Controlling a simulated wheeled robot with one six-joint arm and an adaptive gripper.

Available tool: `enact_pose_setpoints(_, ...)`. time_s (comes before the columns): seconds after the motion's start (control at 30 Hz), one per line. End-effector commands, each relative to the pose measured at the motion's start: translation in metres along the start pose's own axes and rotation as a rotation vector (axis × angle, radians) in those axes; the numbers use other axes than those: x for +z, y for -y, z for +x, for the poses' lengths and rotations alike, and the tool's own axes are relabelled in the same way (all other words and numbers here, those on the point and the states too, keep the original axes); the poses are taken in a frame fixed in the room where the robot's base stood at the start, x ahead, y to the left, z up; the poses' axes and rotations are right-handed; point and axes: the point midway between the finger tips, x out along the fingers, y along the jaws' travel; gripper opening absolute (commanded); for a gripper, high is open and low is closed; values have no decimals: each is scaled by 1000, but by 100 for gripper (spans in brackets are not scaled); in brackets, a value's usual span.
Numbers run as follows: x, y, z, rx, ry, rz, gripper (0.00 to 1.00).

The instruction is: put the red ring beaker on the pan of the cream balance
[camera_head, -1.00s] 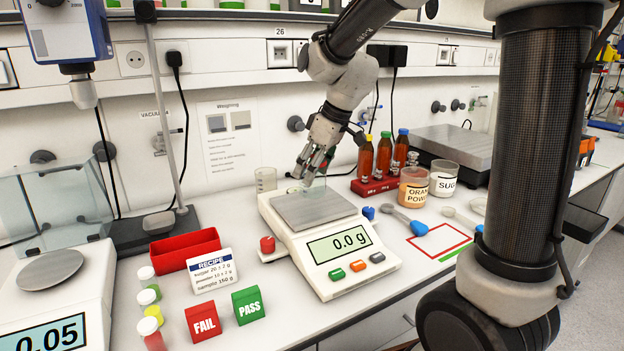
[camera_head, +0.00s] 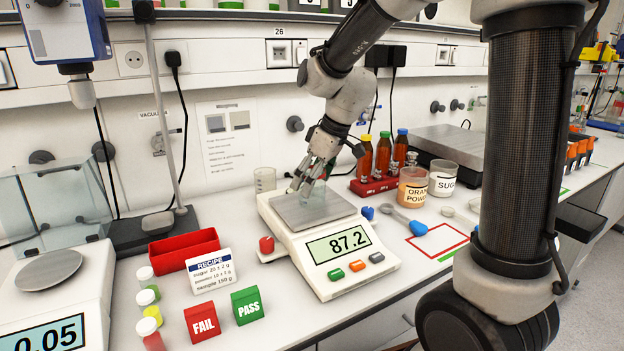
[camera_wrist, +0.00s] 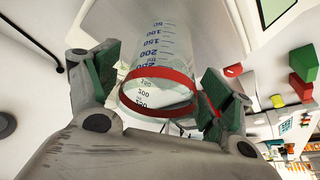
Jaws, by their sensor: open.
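The red ring beaker (camera_wrist: 158,88) is clear glass with blue graduations and a red band. In the wrist view it lies between my two open fingers, with a gap visible on the right side; contact on the left is hard to tell. In the head view the beaker (camera_head: 318,203) is faint and partly hidden, on the pan (camera_head: 298,212) of the cream balance (camera_head: 348,268). The balance display reads 87.2. My gripper (camera_head: 312,182) is open around the beaker, just above the pan.
Another clear beaker (camera_head: 264,180) stands behind the balance. A red rack (camera_head: 374,187) of amber bottles, an orange powder jar (camera_head: 412,188) and a sugar jar (camera_head: 443,180) stand to the right. A red bin (camera_head: 186,250) and PASS block (camera_head: 247,305) are left.

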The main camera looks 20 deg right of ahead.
Motion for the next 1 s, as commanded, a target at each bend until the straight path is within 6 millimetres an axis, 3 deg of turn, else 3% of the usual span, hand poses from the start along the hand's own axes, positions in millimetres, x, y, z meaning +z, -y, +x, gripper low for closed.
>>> enact_pose_setpoints(0.17,-2,0,-20,2,-5,-1,80)
enact_pose_setpoints(0.4,-2,-1,-74,4,-5,0,80)
enact_pose_setpoints(0.6,-1,-1,-109,3,-3,0,80)
enact_pose_setpoints(0.87,1,0,-124,2,0,3,80)
enact_pose_setpoints(1.0,28,7,-137,33,8,81,80)
